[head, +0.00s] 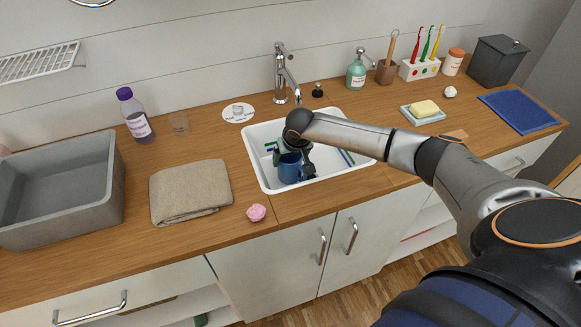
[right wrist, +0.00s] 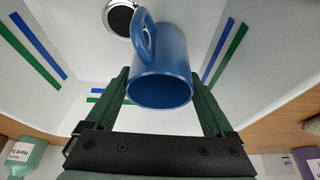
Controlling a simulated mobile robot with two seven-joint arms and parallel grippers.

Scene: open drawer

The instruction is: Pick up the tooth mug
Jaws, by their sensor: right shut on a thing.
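The blue tooth mug (head: 290,168) is in the white sink, in the head view. In the right wrist view the mug (right wrist: 165,68) sits between the two green fingers, with its handle toward the drain. My right gripper (head: 296,158) reaches down into the sink and is shut on the mug. The right wrist view shows the fingers (right wrist: 163,90) on both sides of the mug. Whether the mug touches the sink floor cannot be told. My left gripper is not in view.
The sink (head: 262,179) has walls around the mug, with blue and green stripes. The tap (head: 281,75) stands behind it. A folded towel (head: 190,190) and a pink item (head: 256,213) lie left of the sink. A soap dish (head: 423,115) is to the right.

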